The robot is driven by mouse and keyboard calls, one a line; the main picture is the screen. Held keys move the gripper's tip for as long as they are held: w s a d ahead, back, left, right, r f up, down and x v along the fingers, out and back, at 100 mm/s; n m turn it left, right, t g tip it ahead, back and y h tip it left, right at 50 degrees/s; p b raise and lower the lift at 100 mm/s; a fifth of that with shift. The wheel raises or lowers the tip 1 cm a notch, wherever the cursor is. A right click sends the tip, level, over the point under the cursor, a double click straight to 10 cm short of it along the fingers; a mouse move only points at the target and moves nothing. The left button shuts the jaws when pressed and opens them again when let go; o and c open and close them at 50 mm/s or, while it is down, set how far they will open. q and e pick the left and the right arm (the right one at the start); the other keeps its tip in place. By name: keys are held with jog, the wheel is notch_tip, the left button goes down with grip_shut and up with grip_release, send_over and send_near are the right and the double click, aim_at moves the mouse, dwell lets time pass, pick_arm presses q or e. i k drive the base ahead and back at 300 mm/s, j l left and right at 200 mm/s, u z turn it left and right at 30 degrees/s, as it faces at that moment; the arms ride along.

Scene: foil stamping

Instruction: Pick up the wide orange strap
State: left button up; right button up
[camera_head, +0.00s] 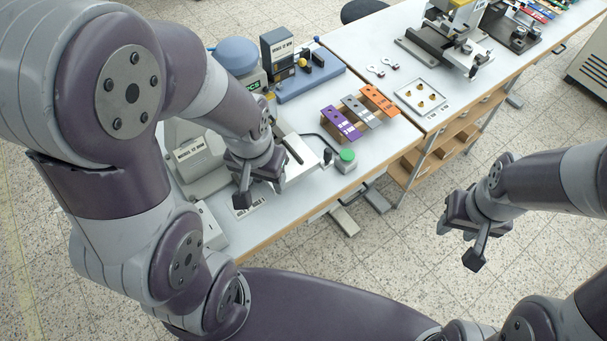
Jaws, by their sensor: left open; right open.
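My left gripper (257,188) is open over the bench's left part, to the left of and nearer than the straps. My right gripper (459,243) is open and empty over the floor, beyond the bench's front edge, nearer and to the right of the strap.
A green button (347,156) on a small box stands near the front edge. A white tray (422,97) with small brass parts is right of the straps. A blue fixture (310,80) stands behind them. Shelves (432,157) hang under the bench.

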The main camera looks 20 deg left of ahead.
aim_at(382, 104)
jog(key=i+l+u, duration=0.1)
jog(key=i+l, duration=0.2)
jog(key=i+l+u, duration=0.25)
jog(key=i+l, duration=0.25)
jog(key=l, duration=0.25)
jog(key=i+l+u, duration=0.1)
jog(key=i+l, duration=0.15)
jog(key=i+l+u, duration=0.1)
jog(key=l, duration=0.4)
jog(key=i+l+u, duration=0.15)
jog(key=i+l, duration=0.15)
jog(key=l, duration=0.15)
